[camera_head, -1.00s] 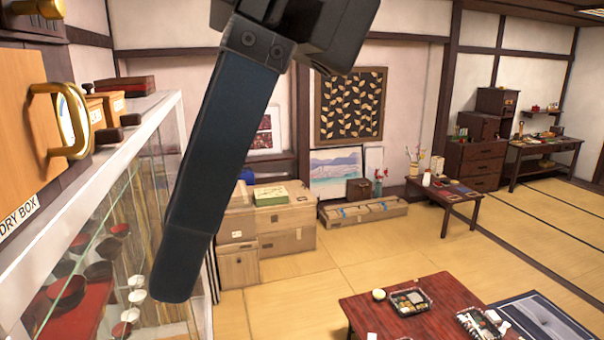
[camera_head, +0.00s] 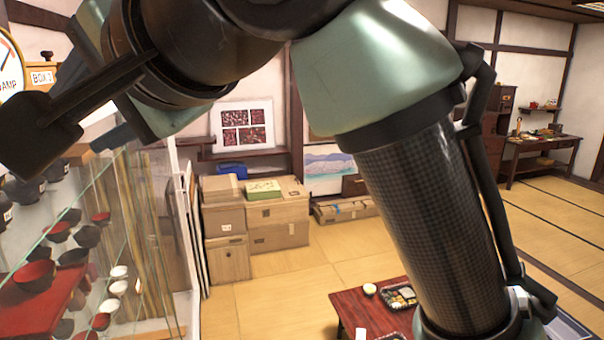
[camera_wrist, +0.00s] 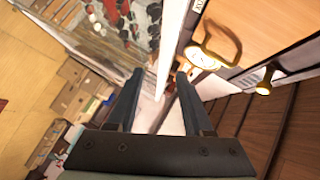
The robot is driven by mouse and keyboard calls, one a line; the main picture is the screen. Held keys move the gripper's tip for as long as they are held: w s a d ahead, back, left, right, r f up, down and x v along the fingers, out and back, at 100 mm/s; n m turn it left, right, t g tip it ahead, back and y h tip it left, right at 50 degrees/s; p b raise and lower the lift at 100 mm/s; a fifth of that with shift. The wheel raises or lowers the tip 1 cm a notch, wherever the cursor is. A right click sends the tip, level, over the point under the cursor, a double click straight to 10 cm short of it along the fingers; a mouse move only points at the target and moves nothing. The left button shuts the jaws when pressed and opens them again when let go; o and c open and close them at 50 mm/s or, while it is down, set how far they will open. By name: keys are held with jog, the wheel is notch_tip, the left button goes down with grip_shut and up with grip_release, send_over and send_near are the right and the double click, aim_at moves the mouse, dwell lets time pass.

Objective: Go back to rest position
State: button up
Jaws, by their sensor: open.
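My gripper (camera_wrist: 160,75) shows in the wrist view with its two dark fingers apart and nothing between them. It points toward the glass cabinet's pale edge (camera_wrist: 170,40) and a wooden panel with a gold handle (camera_wrist: 222,45). In the head view my arm bends across the top and right of the picture.
The glass cabinet holds several bowls. Cardboard boxes (camera_head: 228,262) stand against the back wall. A low red table (camera_head: 345,300) with food is partly behind my arm. Tatami floor (camera_head: 270,305) lies clear between the boxes and the table.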

jog(key=s+d+f+n+t+h+b, duration=0.1)
jog(key=s+d+f+t+h+b, duration=0.1)
jog(key=d+t+h+b, duration=0.2)
jog(key=s+d+f+n+t+h+b, duration=0.1)
jog(key=d+t+h+b, duration=0.4)
jog(key=d+t, duration=0.8)
jog(key=s+f+t+h, duration=0.1)
jog(key=s+t+h, duration=0.1)
jog(key=h, duration=0.1)
jog(key=shift+s+d+n+t, duration=0.2)
jog(key=shift+s+n+t, duration=0.15)
jog(key=shift+n+t, duration=0.05)
jog(key=shift+f, duration=0.1)
jog(key=shift+a, duration=0.15)
